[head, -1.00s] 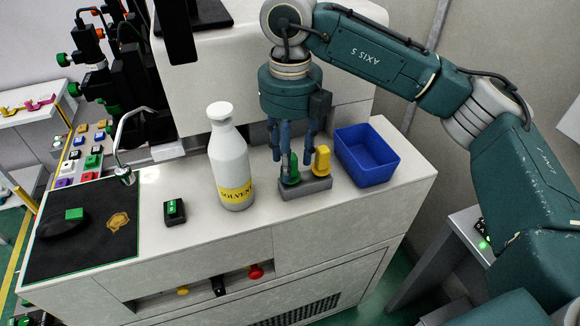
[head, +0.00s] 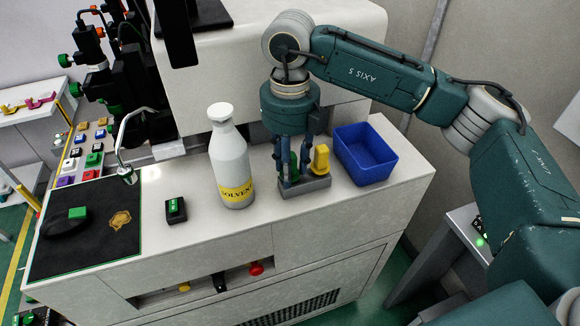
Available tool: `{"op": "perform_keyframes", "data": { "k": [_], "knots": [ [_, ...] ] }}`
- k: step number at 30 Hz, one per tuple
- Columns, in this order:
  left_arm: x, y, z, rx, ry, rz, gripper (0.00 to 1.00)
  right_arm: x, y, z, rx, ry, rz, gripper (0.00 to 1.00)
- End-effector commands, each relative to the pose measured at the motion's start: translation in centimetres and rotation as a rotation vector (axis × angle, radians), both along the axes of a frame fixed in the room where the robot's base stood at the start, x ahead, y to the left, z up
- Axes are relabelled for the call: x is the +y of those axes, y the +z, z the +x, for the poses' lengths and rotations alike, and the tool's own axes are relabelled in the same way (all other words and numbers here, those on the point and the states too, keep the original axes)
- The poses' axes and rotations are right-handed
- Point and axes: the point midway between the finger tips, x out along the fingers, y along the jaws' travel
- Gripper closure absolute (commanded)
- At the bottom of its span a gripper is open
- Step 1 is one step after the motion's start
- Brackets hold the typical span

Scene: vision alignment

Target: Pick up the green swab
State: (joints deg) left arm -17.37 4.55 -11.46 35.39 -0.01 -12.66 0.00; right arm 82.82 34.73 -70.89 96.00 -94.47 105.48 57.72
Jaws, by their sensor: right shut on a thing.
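The green swab (head: 294,172) stands in a grey holder (head: 306,187) on the white bench. The yellow swab (head: 321,158) stands beside it on the right in the same holder. My right gripper (head: 289,174) points down over the holder, with its blue fingers around the green swab, and is shut on it. The fingers hide much of the green swab. I cannot tell whether the swab is clear of its slot. My left gripper is not in view.
A white solvent bottle (head: 231,165) stands just left of the holder, and a blue bin (head: 365,153) is close on the right. A small black-and-green box (head: 175,210) and a black mat (head: 84,243) lie farther left. Bare bench lies in front.

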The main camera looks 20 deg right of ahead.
Motion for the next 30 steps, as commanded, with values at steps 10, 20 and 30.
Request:
{"op": "perform_keyframes", "data": {
  "k": [10,20,30],
  "knots": [
    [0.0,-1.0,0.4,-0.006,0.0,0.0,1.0,0.1,4.1,0.2,-0.006,-0.001,0.002,0.85],
    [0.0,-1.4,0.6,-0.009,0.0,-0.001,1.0,0.0,13.6,0.1,-0.007,-0.002,-0.001,0.85],
    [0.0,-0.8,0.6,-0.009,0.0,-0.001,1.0,0.0,19.3,0.0,-0.002,0.0,-0.001,0.85]
  ]
}}
